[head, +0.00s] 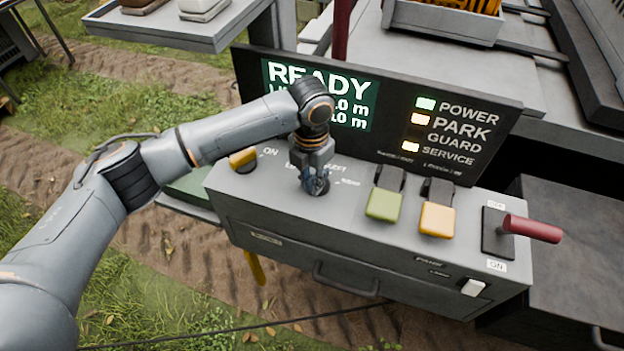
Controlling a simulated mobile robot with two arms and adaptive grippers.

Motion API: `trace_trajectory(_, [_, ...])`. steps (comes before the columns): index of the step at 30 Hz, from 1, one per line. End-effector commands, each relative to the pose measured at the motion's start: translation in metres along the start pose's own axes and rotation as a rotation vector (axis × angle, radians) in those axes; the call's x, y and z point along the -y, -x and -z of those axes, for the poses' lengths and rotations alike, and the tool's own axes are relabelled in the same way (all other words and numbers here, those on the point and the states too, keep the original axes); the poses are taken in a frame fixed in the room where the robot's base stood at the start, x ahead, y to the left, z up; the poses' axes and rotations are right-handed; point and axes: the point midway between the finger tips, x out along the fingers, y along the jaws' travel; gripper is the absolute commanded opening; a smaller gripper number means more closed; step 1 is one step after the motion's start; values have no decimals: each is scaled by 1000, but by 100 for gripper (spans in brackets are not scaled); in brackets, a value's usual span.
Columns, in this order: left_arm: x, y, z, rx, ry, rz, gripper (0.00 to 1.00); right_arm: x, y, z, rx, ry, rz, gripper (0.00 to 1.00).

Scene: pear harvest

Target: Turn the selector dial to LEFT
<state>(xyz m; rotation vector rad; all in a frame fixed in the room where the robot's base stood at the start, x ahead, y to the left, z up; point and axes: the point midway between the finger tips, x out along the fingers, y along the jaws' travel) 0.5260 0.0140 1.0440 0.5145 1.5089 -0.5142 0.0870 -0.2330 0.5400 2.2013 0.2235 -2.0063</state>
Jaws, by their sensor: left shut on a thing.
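My left gripper (316,182) reaches down onto the top of the grey control box (350,222) and is shut on the selector dial. The gripper covers most of the dial, so I cannot read which way it points. Small white labels (346,182) lie beside it, partly hidden and too small to read. My right gripper is not in view.
A dark panel shows a READY screen (285,78) and lit POWER, PARK and SERVICE lamps. A yellow knob (243,157), green button (384,204), orange button (437,219) and red-handled lever (532,229) surround the dial. Grassy soil lies left.

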Motion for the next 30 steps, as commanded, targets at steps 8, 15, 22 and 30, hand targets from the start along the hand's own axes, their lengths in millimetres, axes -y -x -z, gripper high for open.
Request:
trace_trajectory(8, [0, 0, 0, -1, -8, 0, 0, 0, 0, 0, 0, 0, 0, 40])
trace_trajectory(15, [0, 0, 0, -1, -7, 0, 35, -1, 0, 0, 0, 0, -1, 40])
trace_trajectory(22, [0, 0, 0, 0, -6, 0, 42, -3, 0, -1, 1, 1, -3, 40])
trace_trajectory(30, [0, 15, -1, 3, -7, 0, 42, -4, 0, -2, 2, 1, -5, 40])
